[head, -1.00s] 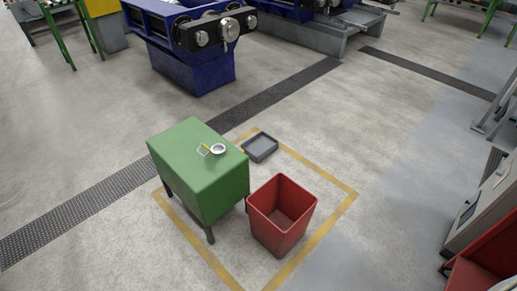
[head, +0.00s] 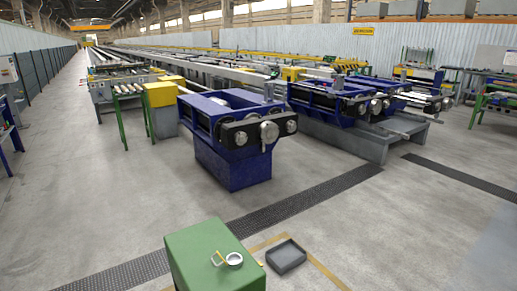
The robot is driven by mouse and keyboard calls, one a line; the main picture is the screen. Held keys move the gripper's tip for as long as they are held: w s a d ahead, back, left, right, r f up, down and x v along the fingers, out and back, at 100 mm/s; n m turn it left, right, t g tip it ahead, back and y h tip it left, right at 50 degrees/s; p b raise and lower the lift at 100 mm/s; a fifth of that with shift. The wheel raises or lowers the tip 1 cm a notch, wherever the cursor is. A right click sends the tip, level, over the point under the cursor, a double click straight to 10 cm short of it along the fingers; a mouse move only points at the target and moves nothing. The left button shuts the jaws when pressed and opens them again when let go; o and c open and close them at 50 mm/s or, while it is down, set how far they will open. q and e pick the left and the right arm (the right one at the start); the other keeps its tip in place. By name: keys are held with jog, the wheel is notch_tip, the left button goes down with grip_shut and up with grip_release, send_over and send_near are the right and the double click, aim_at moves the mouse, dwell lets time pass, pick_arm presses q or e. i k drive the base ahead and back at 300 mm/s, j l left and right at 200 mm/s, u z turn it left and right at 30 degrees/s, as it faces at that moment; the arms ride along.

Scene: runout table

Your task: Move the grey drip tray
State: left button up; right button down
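The grey drip tray (head: 287,257) is a shallow, square, dark grey tray in the head view, at the bottom, right of the middle. It lies flat on the concrete floor just right of the green cabinet (head: 213,262), inside the yellow floor marking. It looks empty. Neither of my grippers shows in the head view.
A white ring-shaped item (head: 235,259) with a yellow part lies on the green cabinet. A dark floor grating (head: 315,200) runs diagonally behind the tray. A blue machine (head: 232,165) stands beyond it. Open floor (head: 400,230) lies to the right.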

aim_at(288, 254)
jog(key=i+l+u, duration=0.1)
jog(key=l, duration=0.3)
jog(key=i+l+u, duration=0.1)
jog(key=l, duration=0.35)
jog(key=i+l+u, duration=0.1)
jog(key=l, duration=0.35)
jog(key=i+l+u, duration=0.1)
jog(key=i+l, duration=0.15)
jog(key=l, duration=0.2)
jog(key=l+u, duration=0.15)
jog(key=l, duration=0.3)
jog(key=i, duration=0.05)
